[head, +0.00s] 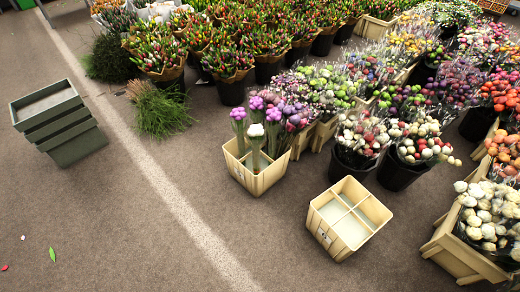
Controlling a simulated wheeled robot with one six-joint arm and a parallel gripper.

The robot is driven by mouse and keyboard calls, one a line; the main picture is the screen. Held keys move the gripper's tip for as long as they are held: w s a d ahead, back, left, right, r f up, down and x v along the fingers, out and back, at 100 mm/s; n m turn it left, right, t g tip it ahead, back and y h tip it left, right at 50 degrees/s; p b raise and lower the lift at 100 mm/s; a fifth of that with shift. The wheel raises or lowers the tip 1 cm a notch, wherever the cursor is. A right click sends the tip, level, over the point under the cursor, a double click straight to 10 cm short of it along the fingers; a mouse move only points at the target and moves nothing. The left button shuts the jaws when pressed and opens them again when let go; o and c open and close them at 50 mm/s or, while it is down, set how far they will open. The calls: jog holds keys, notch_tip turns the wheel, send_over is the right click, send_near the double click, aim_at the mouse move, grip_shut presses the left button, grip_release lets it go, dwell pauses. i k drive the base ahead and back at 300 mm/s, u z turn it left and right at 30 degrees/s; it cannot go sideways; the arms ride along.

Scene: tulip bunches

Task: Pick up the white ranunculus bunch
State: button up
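A white bunch (256,131), which looks like the white ranunculus, stands upright on a green stem in a cream divided crate (264,183) near the middle of the head view. Purple bunches (238,115) stand beside and behind it in the same crate. The lower part of its stem is hidden by the crate wall. My gripper is not in view.
An empty cream crate (331,246) with dividers stands to the front right. Dark green stacked crates (73,140) stand at the left. Flower buckets (232,91) crowd the back and right, with a whitish bunch crate (447,251) at the right edge. The front-left floor is mostly clear.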

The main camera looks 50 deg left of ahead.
aim_at(256, 135)
jog(key=u, duration=0.7)
jog(key=i, duration=0.85)
jog(key=u, duration=0.85)
